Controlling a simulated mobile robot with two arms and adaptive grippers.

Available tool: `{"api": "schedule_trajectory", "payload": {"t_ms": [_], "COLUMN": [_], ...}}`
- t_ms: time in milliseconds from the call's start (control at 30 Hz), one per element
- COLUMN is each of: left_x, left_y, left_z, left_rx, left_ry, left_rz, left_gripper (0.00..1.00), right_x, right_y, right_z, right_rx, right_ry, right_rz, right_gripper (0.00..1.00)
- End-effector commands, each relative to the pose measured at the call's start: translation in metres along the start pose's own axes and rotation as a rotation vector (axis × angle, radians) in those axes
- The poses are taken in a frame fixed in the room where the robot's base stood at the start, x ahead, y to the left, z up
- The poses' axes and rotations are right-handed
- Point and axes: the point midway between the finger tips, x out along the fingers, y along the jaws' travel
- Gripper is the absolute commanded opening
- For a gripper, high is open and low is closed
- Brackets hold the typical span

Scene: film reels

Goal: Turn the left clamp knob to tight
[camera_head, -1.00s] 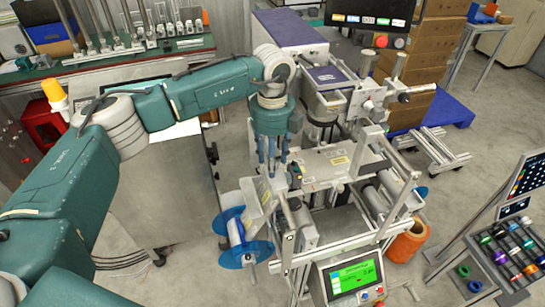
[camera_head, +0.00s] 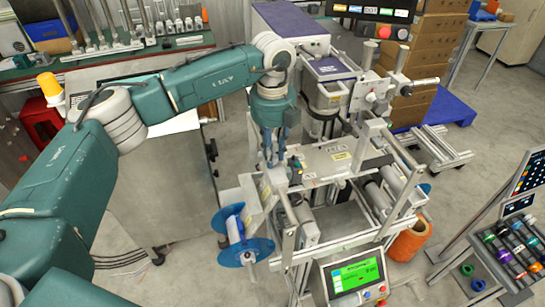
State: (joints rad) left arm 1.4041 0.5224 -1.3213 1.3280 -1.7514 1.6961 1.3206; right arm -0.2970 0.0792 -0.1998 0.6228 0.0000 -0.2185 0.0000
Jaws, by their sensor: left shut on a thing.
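My left gripper (camera_head: 274,158) points down over the left side of the labelling machine (camera_head: 325,160). Its fingers are shut at the top of a pale clamp block (camera_head: 276,180), where the left clamp knob sits. The knob itself is mostly hidden by the fingers, so its turn angle cannot be read. A small dark and green part (camera_head: 294,166) shows just right of the fingertips. My right gripper is not in view.
A blue-flanged reel (camera_head: 236,232) hangs at the machine's lower left. A screen with a green display (camera_head: 355,276) stands in front. An orange roll (camera_head: 408,243) is at the right. Upright posts and rollers crowd the machine's right side. Grey floor is open at the lower left.

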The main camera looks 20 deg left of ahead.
Motion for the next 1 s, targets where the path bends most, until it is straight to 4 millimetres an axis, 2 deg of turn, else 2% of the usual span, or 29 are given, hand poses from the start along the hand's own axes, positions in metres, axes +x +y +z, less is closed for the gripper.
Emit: {"api": "schedule_trajectory", "payload": {"t_ms": [33, 400, 1000], "left_x": [0.003, 0.002, -0.001], "left_y": [-0.001, -0.001, -0.001], "left_z": [0.001, 0.001, 0.001], "left_rx": [0.043, 0.395, 0.965], "left_ry": [-0.003, -0.004, -0.005], "left_rz": [-0.005, -0.004, -0.003], "left_gripper": [0.0, 0.0, 0.0], "right_x": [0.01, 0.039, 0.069], "right_y": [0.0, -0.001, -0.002], "right_z": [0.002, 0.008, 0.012], "right_rx": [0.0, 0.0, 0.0], "right_ry": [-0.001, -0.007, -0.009], "right_rz": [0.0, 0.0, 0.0], "right_gripper": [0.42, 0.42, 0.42]}}
